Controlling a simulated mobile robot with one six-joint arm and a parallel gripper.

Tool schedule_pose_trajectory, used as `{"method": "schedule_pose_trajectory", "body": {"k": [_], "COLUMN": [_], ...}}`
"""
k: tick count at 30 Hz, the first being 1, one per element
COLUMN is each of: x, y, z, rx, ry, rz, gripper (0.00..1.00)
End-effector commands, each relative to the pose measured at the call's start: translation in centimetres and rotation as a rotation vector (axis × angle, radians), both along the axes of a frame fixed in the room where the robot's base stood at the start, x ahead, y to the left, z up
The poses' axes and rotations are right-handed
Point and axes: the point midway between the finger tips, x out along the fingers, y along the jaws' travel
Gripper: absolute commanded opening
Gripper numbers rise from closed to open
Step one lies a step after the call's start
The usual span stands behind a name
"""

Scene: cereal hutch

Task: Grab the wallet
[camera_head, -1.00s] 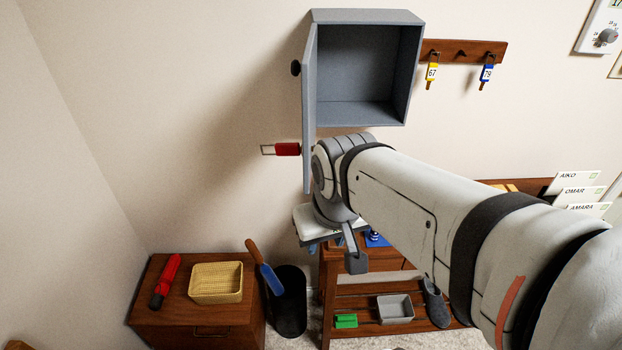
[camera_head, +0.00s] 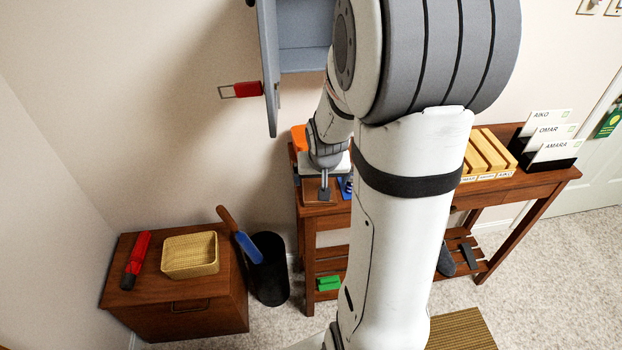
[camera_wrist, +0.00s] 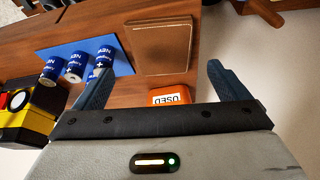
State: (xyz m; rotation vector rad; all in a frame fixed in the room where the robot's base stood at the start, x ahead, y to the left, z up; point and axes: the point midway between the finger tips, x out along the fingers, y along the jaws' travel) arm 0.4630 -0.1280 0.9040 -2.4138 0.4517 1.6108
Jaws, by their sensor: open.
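The wallet (camera_wrist: 160,47) is a flat brown leather rectangle lying on the wooden hutch top in the wrist view. In the head view, a brown patch by my fingers (camera_head: 310,191) looks like the wallet, partly hidden. My gripper (camera_wrist: 157,68) is open and empty. Its two blue-grey fingers stand on either side of the wallet's near end, with gaps on both sides. The left finger is closer to the batteries. In the head view my gripper (camera_head: 325,193) points down over the left end of the hutch top. I cannot tell its exact height above the wallet.
An orange box marked USED (camera_wrist: 170,96) lies between my fingers, near the palm. A yellow and black device (camera_wrist: 25,115) is at left. The open grey cabinet (camera_head: 303,60) hangs above.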

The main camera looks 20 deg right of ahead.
Motion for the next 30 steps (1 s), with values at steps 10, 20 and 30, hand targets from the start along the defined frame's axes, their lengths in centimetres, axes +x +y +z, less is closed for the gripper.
{"method": "schedule_pose_trajectory", "body": {"k": [10, 20, 30], "x": [1.0, 2.4, 2.4], "y": [-0.4, -0.8, -0.8], "z": [-3.2, -7.0, -7.0], "rx": [0.001, 0.001, 0.0], "ry": [0.004, 0.001, 0.001], "rz": [0.0, -0.001, -0.002], "gripper": [0.95, 0.95, 0.87]}}
